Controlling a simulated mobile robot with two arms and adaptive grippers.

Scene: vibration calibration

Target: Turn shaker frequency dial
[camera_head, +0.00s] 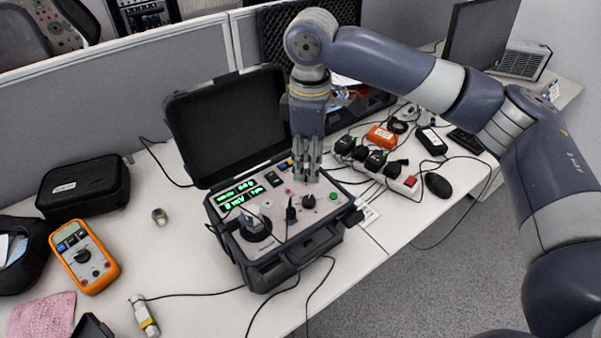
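The shaker calibrator is an open black case (267,274) on the white desk, its lid raised at the back. Its light panel carries a lit green display (240,195), a large mount (254,224) at the left, a black plug or switch (291,212) at the middle and a small black dial (308,201) at the right. My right gripper (307,176) points down just above the back right of the panel, close behind the small dial. Its fingers look close together, but their gap is unclear. I cannot tell if it touches anything. My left gripper is out of view.
An orange multimeter (85,256), a black pouch (84,188) and a small cylinder (159,215) lie to the left. A power strip (402,180) with plugs, cables and a mouse (438,185) are at the right. The desk's front edge runs close by the case.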

